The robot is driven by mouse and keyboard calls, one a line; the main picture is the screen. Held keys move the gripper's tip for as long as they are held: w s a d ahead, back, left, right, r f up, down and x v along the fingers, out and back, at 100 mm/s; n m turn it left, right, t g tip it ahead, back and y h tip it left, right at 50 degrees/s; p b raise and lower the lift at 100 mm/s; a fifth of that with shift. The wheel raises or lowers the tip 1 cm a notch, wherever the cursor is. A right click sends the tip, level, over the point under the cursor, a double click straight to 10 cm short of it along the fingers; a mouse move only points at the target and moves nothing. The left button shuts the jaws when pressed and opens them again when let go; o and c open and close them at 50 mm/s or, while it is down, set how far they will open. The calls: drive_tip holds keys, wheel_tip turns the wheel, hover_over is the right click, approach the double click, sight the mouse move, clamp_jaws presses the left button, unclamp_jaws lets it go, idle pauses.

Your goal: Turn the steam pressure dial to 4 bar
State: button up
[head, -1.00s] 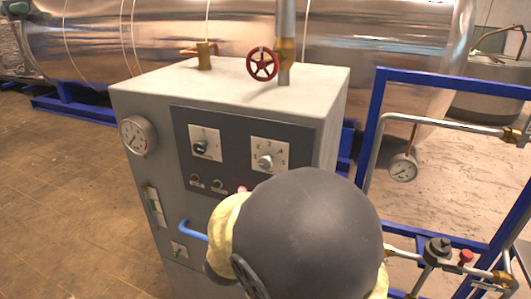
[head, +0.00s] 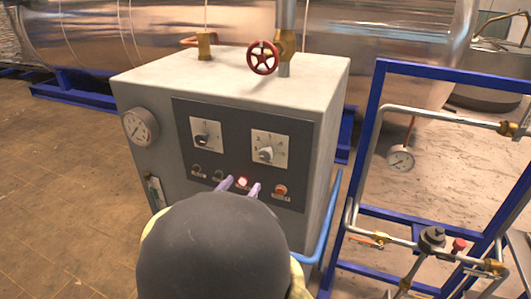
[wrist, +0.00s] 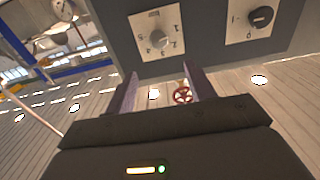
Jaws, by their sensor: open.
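The steam pressure dial (head: 265,154) is a grey knob on a pale plate with numbers, on the right of the dark control panel (head: 229,150). In the wrist view the dial (wrist: 161,40) is at top centre, above the fingers. Its pointer position is too small to read surely. My gripper (head: 240,187) is open and empty, low in front of the panel, below and left of the dial. The wrist view shows both fingers (wrist: 159,85) spread apart, not around the knob. My rounded grey arm link hides the lower cabinet.
A black knob (head: 203,138) is left of the dial; a lit red lamp (head: 242,182) and a red button (head: 280,190) are below. A gauge (head: 140,127) is on the cabinet's left. A red handwheel (head: 262,58) stands above. A blue pipe frame (head: 371,130) stands right.

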sight(264, 155)
drive_tip(key=p+x, duration=0.4)
drive_tip(key=x, duration=1.1)
drive_tip(key=shift+w+d, duration=0.15)
drive_tip(key=shift+w, duration=0.1)
drive_tip(key=shift+f, duration=0.1)
drive_tip(key=shift+c, duration=0.4)
drive_tip(key=c, duration=0.8)
